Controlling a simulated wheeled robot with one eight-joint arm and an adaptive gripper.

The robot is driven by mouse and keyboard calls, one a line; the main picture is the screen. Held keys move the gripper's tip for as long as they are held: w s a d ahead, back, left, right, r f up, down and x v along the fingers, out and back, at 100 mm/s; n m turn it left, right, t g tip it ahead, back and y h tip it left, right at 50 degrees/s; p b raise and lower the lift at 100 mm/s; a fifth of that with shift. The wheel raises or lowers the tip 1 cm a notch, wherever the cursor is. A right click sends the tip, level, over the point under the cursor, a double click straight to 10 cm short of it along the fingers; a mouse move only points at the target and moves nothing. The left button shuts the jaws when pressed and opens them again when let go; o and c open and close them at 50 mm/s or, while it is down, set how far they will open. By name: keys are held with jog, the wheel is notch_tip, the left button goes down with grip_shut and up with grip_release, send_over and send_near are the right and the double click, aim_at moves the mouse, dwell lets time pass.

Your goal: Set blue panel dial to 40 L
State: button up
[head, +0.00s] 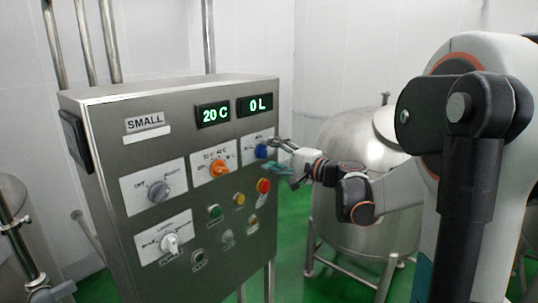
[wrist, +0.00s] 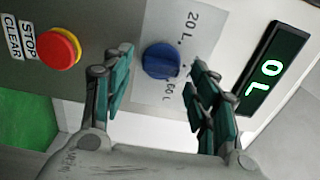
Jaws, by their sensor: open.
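The blue dial (head: 261,151) sits on a pale label plate at the upper right of the steel control panel (head: 135,184). In the wrist view the blue dial (wrist: 161,61) shows between my fingers, with "20 L" and "60 L" printed near it. The volume display (head: 254,105) reads 0 L; it also shows in the wrist view (wrist: 272,69). My gripper (head: 278,158) is open in front of the panel beside the dial. In the wrist view its fingers (wrist: 158,88) are spread on either side of the dial, and contact cannot be told.
An orange dial (head: 219,168) and a 20 C display (head: 213,114) are left of the blue dial. A red stop button (wrist: 59,47) is close to one finger. Several other buttons and knobs lie below. A steel tank (head: 350,205) stands behind my arm.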

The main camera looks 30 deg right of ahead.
jog(key=v, duration=1)
jog(key=shift+s, duration=0.25)
